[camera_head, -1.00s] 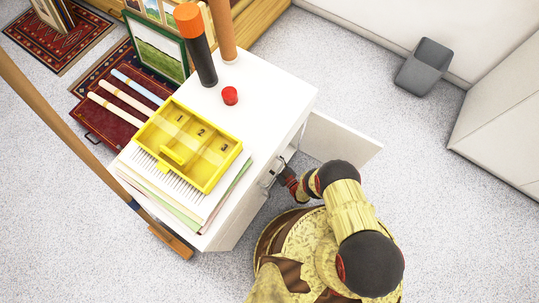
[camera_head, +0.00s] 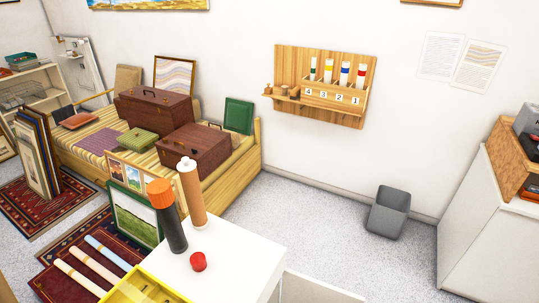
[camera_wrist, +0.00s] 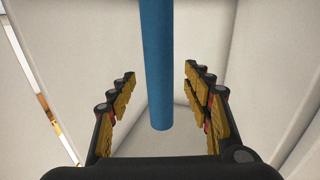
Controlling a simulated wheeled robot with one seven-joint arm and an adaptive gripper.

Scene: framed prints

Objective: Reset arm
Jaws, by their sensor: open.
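In the wrist view my gripper (camera_wrist: 160,98) is open, its two yellow-padded fingers spread apart. A blue cylinder (camera_wrist: 159,70) stands between and beyond the fingers, with visible gaps on both sides. Pale panels surround it, like the inside of a cabinet. My arm and gripper are out of the head view. The white cabinet (camera_head: 240,262) shows at the bottom of the head view, with its open door (camera_head: 318,290) at the lower edge.
On the cabinet top stand an orange-capped black bottle (camera_head: 168,222), a brown tube (camera_head: 191,195), a red cap (camera_head: 198,262) and a yellow tray (camera_head: 150,288). A grey bin (camera_head: 388,212) stands by the wall. Bare floor (camera_head: 310,215) lies between cabinet and wall.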

